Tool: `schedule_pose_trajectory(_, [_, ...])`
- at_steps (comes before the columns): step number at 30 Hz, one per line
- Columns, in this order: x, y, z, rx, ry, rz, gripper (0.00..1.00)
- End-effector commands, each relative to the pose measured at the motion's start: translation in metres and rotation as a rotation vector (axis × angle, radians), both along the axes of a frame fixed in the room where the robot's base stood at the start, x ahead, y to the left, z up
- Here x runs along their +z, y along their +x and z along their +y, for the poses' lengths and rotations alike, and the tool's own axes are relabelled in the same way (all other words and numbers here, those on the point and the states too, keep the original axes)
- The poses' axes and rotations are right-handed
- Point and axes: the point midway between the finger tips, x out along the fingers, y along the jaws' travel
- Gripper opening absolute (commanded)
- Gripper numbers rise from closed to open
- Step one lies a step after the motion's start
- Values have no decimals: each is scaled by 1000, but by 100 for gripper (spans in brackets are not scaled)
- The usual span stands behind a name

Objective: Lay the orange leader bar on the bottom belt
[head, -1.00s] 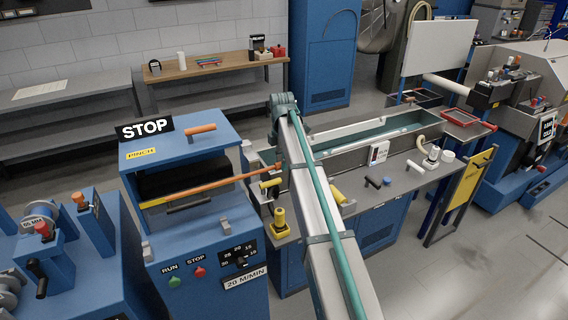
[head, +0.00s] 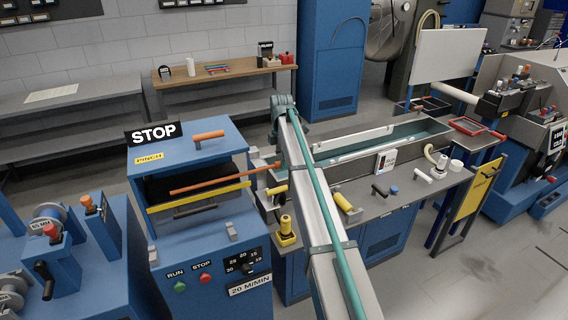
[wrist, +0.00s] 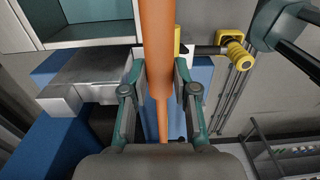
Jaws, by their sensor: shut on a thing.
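The orange leader bar (head: 222,181) is a long thin rod. In the head view its left end lies in front of the dark opening of the blue pinch machine (head: 230,137), above the yellow strip (head: 199,197). Its right end runs behind my arm. The dark surface inside the opening (head: 163,187) may be the bottom belt; I cannot tell if the bar touches it. In the wrist view the bar (wrist: 158,45) runs between the fingers of my gripper (wrist: 157,80), which is shut on it. The gripper is hidden behind the arm in the head view.
A STOP sign (head: 153,134) and an orange handle (head: 208,136) stand on top of the machine. A grey bench with a green trough (head: 420,132) and a yellow clamp (head: 285,226) lies to the right. A blue spool machine (head: 75,240) stands at the left.

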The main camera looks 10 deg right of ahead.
Motion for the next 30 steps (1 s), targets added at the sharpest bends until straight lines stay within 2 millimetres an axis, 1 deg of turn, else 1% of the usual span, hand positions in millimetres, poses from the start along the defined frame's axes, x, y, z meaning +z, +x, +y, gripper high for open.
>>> schedule_pose_trajectory(1, [0,5,1,0,0,0,0])
schedule_pose_trajectory(30, [0,65,14,0,0,-1,0])
